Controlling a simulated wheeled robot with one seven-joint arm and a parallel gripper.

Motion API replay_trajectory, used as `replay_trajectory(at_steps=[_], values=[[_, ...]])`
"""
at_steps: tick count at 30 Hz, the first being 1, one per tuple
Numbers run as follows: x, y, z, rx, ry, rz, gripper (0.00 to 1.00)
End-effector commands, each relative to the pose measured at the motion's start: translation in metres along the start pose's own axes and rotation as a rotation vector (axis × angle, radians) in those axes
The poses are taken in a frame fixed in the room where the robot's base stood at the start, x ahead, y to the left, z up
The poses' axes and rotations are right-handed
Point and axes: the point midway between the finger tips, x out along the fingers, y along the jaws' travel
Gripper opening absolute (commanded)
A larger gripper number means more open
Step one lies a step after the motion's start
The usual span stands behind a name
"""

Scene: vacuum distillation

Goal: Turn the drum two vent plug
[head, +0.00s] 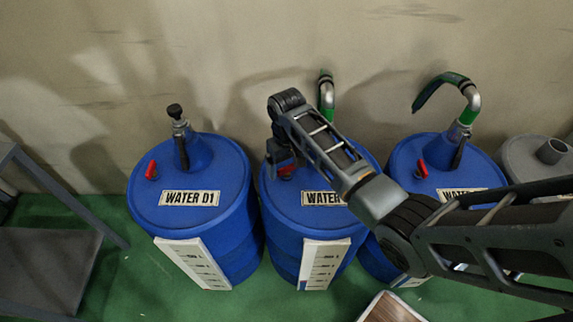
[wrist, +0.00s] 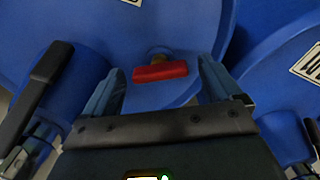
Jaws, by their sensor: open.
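Three blue drums stand side by side in the head view. The middle drum (head: 318,228) carries a label whose number is hidden behind my arm. Its red vent plug (head: 287,168) is mostly covered by my gripper (head: 281,160). In the wrist view the red plug (wrist: 160,71) is a short bar lying crosswise on a brass-coloured stem on the blue lid. My gripper (wrist: 160,86) is open, with one finger on each side of the red bar. Small gaps show between the bar and the fingers.
The left drum, WATER D1 (head: 192,211), has its own red plug (head: 151,170) and a black-topped fitting (head: 177,118). The right drum (head: 410,155) has a green hooked pipe (head: 459,84). A grey drum (head: 530,160) stands far right, and a grey table (head: 50,262) far left.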

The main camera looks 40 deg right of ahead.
Motion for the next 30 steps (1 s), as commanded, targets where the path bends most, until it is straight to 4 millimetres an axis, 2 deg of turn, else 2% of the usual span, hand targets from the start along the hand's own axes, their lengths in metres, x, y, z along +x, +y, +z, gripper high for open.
replay_trajectory(at_steps=[7, 24, 30], values=[[0.0005, -0.0001, -0.0001, 0.0, 0.001, 0.0, 0.91], [0.0004, 0.0, 0.0, 0.0, 0.0, 0.0, 0.36], [-0.0003, -0.0001, 0.0, 0.011, 0.0, 0.0, 0.35]])
